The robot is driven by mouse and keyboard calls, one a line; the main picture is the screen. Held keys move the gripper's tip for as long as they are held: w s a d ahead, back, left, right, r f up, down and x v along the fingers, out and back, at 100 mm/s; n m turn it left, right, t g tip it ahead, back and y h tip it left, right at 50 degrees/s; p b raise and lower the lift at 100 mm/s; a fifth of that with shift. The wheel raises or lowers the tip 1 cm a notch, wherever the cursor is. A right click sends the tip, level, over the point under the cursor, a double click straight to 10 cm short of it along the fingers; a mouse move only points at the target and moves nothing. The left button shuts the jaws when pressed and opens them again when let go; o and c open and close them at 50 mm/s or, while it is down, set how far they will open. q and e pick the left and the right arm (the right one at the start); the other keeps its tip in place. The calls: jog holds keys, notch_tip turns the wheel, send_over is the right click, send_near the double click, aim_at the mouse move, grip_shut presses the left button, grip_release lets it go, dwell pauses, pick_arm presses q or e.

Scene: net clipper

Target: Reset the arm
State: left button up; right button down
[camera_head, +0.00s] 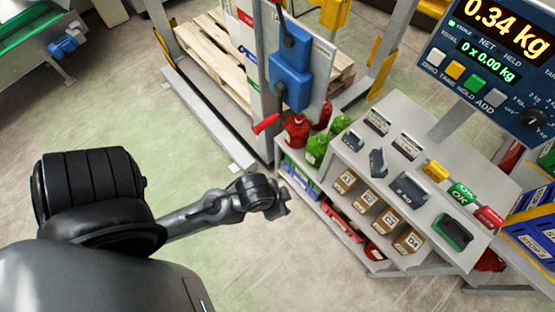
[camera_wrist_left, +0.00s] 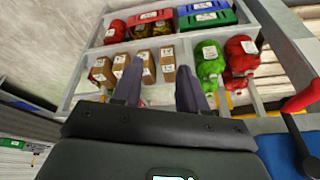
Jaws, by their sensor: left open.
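My left arm (camera_head: 210,210) comes in from the lower left in the head view and reaches out over the floor toward the shelf unit. Its gripper (camera_head: 280,200) is just left of the shelves, and it is small and dark there. In the left wrist view the two dark fingers of the left gripper (camera_wrist_left: 158,80) stand apart with nothing between them. Beyond them are brown boxes (camera_wrist_left: 168,66) on a shelf. My right gripper is not in either view.
The shelf unit (camera_head: 425,135) carries small devices on top, with boxes (camera_head: 366,200) and green and red containers (camera_head: 316,150) below. A blue box on a post (camera_head: 291,75) and wooden pallets (camera_head: 208,60) stand behind. A weight display (camera_head: 490,50) is upper right. Floor is clear around the arm.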

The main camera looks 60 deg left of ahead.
pick_arm(q)
jog(key=shift+s+a+r, duration=0.15)
jog(key=shift+s, duration=0.35)
notch_tip(320, 180, up, 24)
jog(key=p, duration=2.4)
jog(key=shift+o, duration=0.5)
